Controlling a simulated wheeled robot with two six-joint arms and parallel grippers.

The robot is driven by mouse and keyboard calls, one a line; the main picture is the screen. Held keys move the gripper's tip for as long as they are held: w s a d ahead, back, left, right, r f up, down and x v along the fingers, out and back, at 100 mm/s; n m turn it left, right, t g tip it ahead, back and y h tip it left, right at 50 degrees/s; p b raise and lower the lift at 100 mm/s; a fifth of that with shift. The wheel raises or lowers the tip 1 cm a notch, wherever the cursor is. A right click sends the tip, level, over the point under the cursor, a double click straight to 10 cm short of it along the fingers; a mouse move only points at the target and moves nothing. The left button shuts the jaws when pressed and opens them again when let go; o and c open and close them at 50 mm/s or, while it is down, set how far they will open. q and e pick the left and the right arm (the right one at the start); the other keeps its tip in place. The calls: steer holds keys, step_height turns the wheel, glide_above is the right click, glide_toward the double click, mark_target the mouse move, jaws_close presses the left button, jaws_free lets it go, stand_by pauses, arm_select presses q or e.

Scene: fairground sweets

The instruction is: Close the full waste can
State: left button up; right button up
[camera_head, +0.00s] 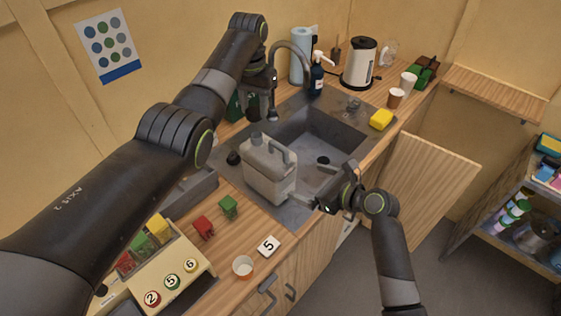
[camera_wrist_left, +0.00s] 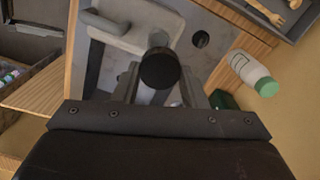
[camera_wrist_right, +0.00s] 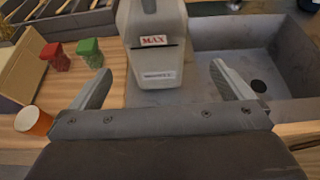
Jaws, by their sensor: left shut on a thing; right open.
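The waste can is a grey jerrycan (camera_head: 268,172) with a top handle, standing upright at the near edge of the sink. It also shows in the left wrist view (camera_wrist_left: 133,38), and in the right wrist view (camera_wrist_right: 153,25) with a red MAX label. My left gripper (camera_head: 271,114) is above the can, pointing down. In the left wrist view it is shut on a dark round cap (camera_wrist_left: 160,68). The can's mouth is hidden or too small to make out. My right gripper (camera_head: 322,203) is open beside the can, which stands beyond its fingers (camera_wrist_right: 165,85), apart from them.
The sink basin (camera_head: 315,135) lies behind the can. A small black round thing (camera_head: 233,158) is left of it. The tap (camera_head: 293,50) rises behind my left gripper.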

mark_target(268, 164)
arm_select(q)
steer(key=shift+d+r, duration=0.15)
steer(key=shift+d, duration=0.15)
steer(key=shift+s+a+r, duration=0.15)
steer(key=shift+s+a, duration=0.15)
steer(key=shift+a, duration=0.15)
steer(key=shift+w+d, duration=0.1)
steer(key=shift+d, duration=0.1)
arm_select(e)
steer(key=r+x, duration=0.1)
steer(key=x, duration=1.1)
steer(key=shift+a, duration=0.4)
steer(key=shift+f, duration=0.1)
steer(key=shift+c, duration=0.4)
steer(key=c, duration=1.2)
arm_select(q)
steer(key=shift+f, duration=2.55)
